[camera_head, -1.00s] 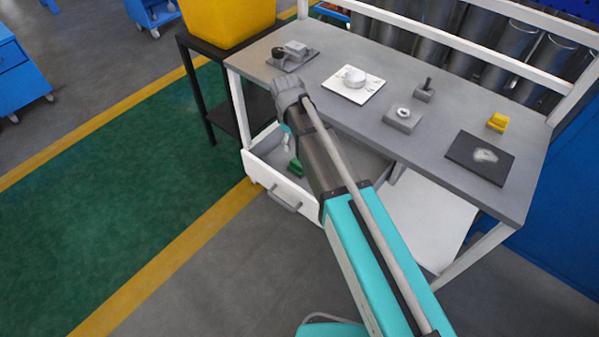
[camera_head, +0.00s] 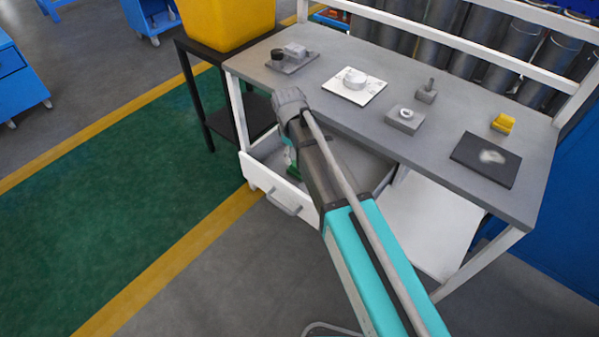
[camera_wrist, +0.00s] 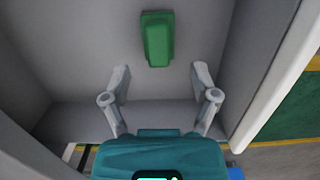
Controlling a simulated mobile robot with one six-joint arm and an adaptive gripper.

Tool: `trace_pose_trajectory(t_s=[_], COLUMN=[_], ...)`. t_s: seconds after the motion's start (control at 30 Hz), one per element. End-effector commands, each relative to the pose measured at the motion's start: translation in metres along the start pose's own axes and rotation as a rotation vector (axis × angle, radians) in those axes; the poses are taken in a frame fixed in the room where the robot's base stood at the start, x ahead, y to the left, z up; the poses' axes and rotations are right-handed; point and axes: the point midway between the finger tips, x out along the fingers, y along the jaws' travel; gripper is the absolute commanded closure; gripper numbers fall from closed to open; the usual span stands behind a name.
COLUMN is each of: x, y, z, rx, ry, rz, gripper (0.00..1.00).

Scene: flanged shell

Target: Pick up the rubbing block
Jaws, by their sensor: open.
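A green block (camera_wrist: 157,40) lies on the floor of the open drawer; I take it to be the rubbing block. In the head view the green block (camera_head: 293,172) shows only in part, beside my wrist and arm. My gripper (camera_wrist: 160,84) is open and empty, its two fingers spread. In the wrist view the block sits beyond the fingertips, roughly centred between them, and no finger touches it. In the head view my gripper (camera_head: 290,153) hangs down into the drawer area, mostly hidden by my arm.
The white drawer (camera_head: 262,185) has walls around the block, with its front wall close to my gripper. The grey tabletop (camera_head: 440,150) overhangs the drawer's back. On it are a white plate (camera_head: 372,92), a dark plate (camera_head: 470,155) and a yellow block (camera_head: 503,122).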

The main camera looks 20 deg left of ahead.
Motion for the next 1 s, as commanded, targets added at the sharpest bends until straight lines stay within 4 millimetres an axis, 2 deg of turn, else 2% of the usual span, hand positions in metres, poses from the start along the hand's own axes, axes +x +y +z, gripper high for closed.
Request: trace_pose_trajectory(t_s=[0.27,0.8,1.0], x=[0.007,0.046,0.052], y=[0.0,-0.001,-0.001], z=[0.0,0.0,0.0], rx=[0.0,0.0,-0.001], ry=[0.0,0.0,0.0], rz=[0.0,0.0,0.0], gripper=[0.23,0.23,0.23])
